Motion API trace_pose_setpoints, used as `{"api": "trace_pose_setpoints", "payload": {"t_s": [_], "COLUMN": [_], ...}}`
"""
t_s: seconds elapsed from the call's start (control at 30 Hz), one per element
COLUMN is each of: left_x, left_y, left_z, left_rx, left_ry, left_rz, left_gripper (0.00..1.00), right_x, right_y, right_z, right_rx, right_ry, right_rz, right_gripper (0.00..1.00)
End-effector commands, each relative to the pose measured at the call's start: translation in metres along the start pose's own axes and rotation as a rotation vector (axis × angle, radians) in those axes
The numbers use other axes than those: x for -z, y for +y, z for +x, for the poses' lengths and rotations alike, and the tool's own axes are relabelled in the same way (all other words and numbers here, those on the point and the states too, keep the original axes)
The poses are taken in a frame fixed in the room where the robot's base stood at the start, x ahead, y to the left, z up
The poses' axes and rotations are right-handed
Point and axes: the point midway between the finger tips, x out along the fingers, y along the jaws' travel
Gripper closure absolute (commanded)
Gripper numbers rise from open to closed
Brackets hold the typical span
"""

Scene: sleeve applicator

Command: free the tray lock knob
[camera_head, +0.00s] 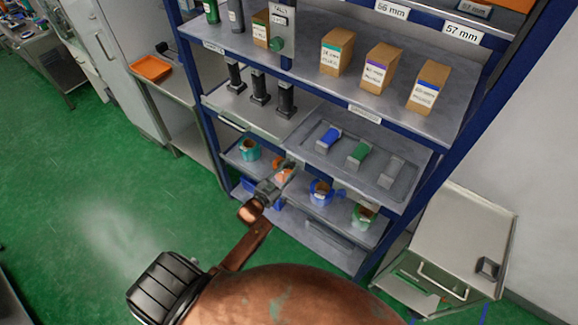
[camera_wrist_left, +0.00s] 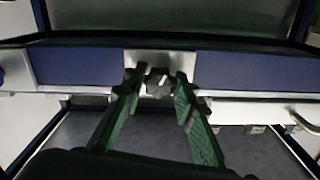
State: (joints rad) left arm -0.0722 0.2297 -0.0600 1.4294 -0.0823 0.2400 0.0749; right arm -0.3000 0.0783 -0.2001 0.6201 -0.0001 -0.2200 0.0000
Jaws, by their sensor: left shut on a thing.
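The lock knob (camera_wrist_left: 158,84) is a small dark lobed knob with a pale mark, on a light metal plate (camera_wrist_left: 160,64) set in a blue shelf edge. My left gripper (camera_wrist_left: 160,82) has its two green-padded fingers on either side of the knob and is shut on it. In the head view my left gripper (camera_head: 284,174) reaches the rack's front at the lower shelves; the knob itself is hidden there by the gripper. A grey tray (camera_head: 405,182) with blue, green and grey pieces in its recesses sits on the shelf above right. My right gripper is not in view.
A teal cup (camera_head: 249,149), a blue ring-shaped holder (camera_head: 320,190) and a green cup (camera_head: 363,215) stand on the shelf beside my gripper. Boxes (camera_head: 381,68) and black tools (camera_head: 285,98) stand higher. A metal cabinet (camera_head: 455,240) is at right. The green floor at left is clear.

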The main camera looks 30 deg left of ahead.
Motion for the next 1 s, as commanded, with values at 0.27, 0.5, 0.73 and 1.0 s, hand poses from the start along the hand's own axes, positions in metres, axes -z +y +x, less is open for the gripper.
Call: {"api": "trace_pose_setpoints", "payload": {"t_s": [0.27,0.5,0.73,1.0], "left_x": [0.0,-0.001,-0.001,-0.002], "left_y": [0.001,0.002,0.003,0.003], "left_z": [0.0,-0.001,-0.001,-0.001], "left_rx": [-0.001,-0.001,-0.001,-0.001], "left_ry": [-0.004,-0.004,-0.004,-0.005], "left_rz": [-0.234,-0.376,-0.448,-0.473], "left_gripper": [0.98,0.98,0.98,0.98], "right_x": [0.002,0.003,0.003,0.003], "right_y": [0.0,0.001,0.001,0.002], "right_z": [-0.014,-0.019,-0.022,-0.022], "right_rx": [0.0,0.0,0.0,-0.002], "right_ry": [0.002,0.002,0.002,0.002], "right_rz": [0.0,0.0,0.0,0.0], "right_gripper": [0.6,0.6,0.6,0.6]}}
